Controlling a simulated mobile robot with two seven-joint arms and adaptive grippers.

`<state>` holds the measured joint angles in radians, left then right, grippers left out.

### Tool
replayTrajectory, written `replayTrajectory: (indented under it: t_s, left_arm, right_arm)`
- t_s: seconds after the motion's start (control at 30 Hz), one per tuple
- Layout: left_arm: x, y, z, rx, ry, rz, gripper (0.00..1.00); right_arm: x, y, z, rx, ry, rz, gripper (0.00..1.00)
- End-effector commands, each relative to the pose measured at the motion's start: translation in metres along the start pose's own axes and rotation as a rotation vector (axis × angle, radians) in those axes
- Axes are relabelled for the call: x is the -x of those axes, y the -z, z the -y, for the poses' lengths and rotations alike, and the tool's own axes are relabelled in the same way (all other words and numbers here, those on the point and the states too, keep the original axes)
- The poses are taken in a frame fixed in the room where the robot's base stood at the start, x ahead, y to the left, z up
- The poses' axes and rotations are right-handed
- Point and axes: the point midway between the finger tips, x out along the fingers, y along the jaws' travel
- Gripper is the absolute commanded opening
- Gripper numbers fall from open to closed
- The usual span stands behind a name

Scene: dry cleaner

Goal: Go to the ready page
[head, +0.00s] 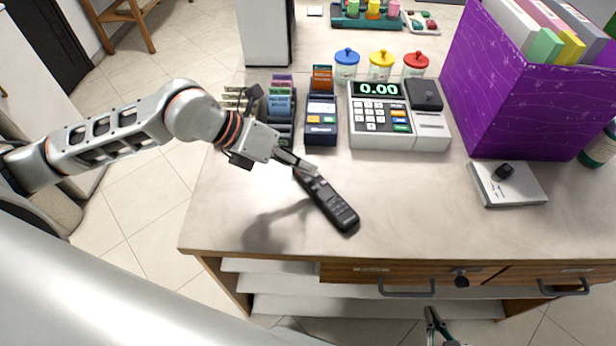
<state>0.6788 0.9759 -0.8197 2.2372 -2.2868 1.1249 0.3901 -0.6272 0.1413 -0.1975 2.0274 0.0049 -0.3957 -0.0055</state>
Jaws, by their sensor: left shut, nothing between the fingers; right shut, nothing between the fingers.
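No page that reads "ready" can be made out. A small stand of coloured, labelled cards (280,104) is at the counter's left side; its lettering is too small to read. A black remote-like device with buttons (333,206) lies slantwise on the counter in front. My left gripper (312,170) is shut and empty, with its tips over the remote's upper end; I cannot tell whether they touch it. My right gripper (432,316) is shut and empty, low at the bottom edge, in front of the drawers.
A dark card terminal (321,122) and a cash register showing 0.00 (398,136) stand behind the remote. Lidded jars (381,66) are behind them. A purple file box (520,90) and a white pad with a black object (512,190) are right. The front counter is mostly clear.

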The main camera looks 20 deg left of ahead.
Motion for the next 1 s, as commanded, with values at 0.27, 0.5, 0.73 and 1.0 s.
replayTrajectory:
  t_s: [0.27, 0.5, 0.73, 1.0]
  left_arm:
    - [0.0000, 0.0000, 0.0001, 0.000, 0.000, 0.000, 0.00]
    - [-0.0001, 0.0000, 0.0001, 0.000, 0.000, 0.000, 0.00]
    - [-0.0002, 0.0001, 0.0000, 0.000, 0.000, 0.000, 0.00]
    - [-0.0053, 0.0040, -0.0036, 0.001, 0.000, -0.001, 0.00]
  right_arm:
    - [0.0004, -0.0017, 0.0008, -0.001, 0.001, 0.003, 0.00]
    - [0.0004, -0.0015, 0.0007, -0.001, 0.001, 0.002, 0.00]
    - [0.0002, -0.0010, 0.0003, 0.000, 0.001, 0.002, 0.00]
    - [-0.0012, -0.0004, -0.0003, 0.000, -0.001, -0.001, 0.00]
